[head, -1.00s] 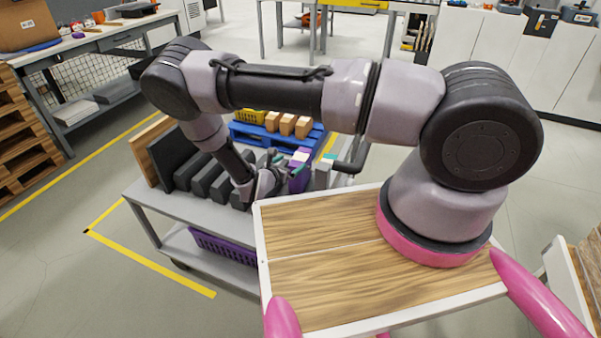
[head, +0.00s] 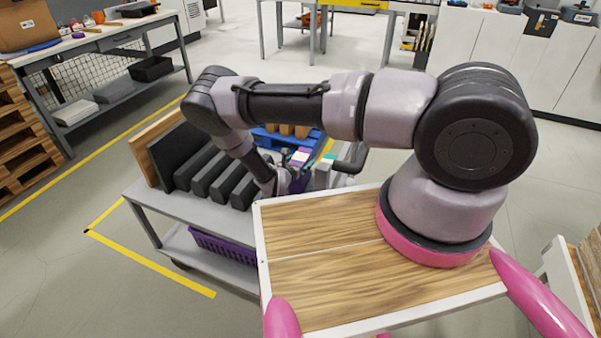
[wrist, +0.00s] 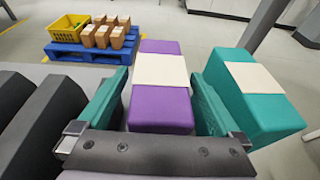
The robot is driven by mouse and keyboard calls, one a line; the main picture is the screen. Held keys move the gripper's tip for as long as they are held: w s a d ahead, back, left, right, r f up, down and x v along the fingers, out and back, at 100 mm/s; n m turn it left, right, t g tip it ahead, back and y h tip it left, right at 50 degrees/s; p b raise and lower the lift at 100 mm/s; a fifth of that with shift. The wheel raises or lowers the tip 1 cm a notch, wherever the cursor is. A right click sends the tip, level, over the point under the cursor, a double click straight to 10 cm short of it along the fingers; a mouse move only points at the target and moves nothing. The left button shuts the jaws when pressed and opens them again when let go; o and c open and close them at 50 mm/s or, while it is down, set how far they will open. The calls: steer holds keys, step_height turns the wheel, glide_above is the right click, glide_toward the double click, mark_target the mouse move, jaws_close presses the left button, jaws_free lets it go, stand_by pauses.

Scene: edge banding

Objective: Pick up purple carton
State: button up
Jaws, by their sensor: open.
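The purple carton (wrist: 160,107) with a cream label on top stands in the middle of the wrist view. My gripper (wrist: 161,76) is open, with one teal finger on each side of the carton's near part. I cannot tell whether either finger touches it. In the head view the purple carton (head: 301,180) is partly hidden behind my wrist at the cart's right end, and my gripper (head: 289,163) is beside it.
A teal carton (wrist: 250,97) with a cream label stands close to the right finger. Dark grey blocks (head: 203,172) stand on the grey cart (head: 185,212) to the left. A blue pallet (wrist: 88,50) beyond bears a yellow crate (wrist: 68,28) and brown boxes (wrist: 110,33).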

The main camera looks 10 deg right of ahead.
steer(key=shift+w+d+f, duration=0.2)
steer(key=shift+w+d, duration=0.1)
steer(key=shift+w, duration=0.15)
jaws_close()
